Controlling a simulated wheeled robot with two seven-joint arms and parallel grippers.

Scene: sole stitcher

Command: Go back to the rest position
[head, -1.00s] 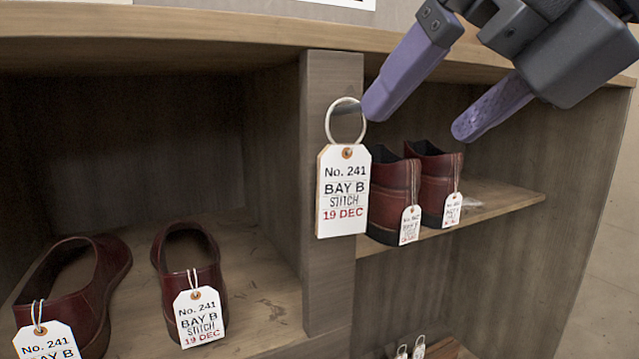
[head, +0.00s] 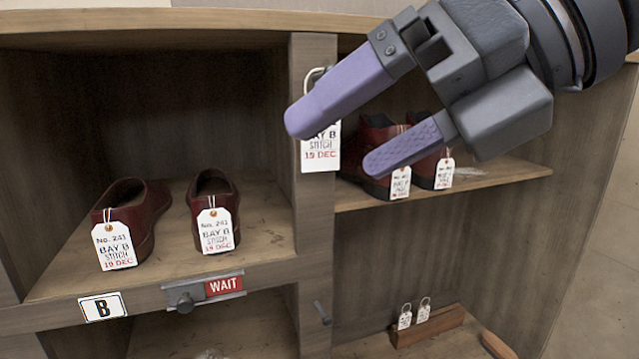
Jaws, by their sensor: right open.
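My right gripper (head: 335,138) is in the upper right of the head view, with its two purple fingers apart and nothing between them. Its upper finger covers part of a white tag (head: 321,154) that hangs by a ring on the wooden divider. Its lower finger covers part of the dark red shoes (head: 378,130) on the right shelf. I cannot tell whether the fingers touch anything. My left gripper is not in view.
Two tagged dark red shoes (head: 150,207) stand in the left compartment. A brown wooden block with tags (head: 428,328) lies in the lower right compartment.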

